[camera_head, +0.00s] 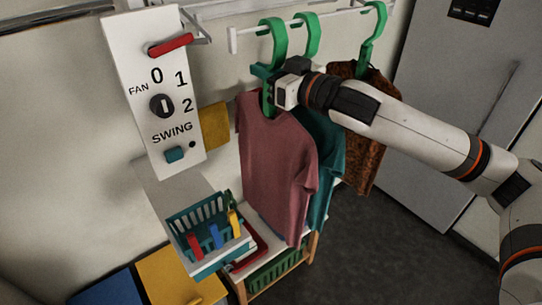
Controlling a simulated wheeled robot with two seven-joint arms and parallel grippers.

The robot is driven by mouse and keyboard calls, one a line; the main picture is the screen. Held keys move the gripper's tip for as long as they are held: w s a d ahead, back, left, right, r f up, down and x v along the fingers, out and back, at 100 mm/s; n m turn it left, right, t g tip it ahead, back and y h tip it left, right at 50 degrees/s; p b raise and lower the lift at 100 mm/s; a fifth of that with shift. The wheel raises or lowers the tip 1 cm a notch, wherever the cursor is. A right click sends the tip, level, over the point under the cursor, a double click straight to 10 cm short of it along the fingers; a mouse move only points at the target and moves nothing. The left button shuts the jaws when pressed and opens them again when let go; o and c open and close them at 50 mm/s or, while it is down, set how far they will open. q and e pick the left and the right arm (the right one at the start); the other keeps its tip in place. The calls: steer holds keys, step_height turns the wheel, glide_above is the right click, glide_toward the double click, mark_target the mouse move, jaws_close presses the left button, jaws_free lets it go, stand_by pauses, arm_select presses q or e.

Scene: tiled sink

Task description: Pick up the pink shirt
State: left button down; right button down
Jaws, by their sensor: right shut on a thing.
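The pink shirt (277,165) hangs on a green hanger (272,42) from a white rail (318,20). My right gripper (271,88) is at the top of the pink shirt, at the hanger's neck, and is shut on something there. The fingertips are partly hidden, so I cannot tell how much is hanger and how much is cloth. The hanger's hook still looks to be at the rail. My left gripper is not in view.
A teal shirt (325,160) and a brown patterned shirt (362,165) hang just right of the pink one. A white control panel (155,95) stands at the left. A teal basket (205,228) with colored pegs sits below. A grey cabinet (450,90) is at the right.

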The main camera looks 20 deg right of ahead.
steer(key=shift+s+d+r+b, duration=0.1)
steer(key=shift+r+b, duration=0.15)
steer(key=shift+b, duration=0.1)
steer(key=r, duration=0.2)
steer(key=r+b, duration=0.1)
steer(key=r, duration=0.1)
steer(key=s+r, duration=0.1)
steer(key=r, duration=0.1)
steer(key=shift+d+r+b, duration=0.15)
steer(key=shift+b, duration=0.15)
steer(key=b, duration=0.6)
glide_toward(281, 41)
steer(key=s, duration=0.6)
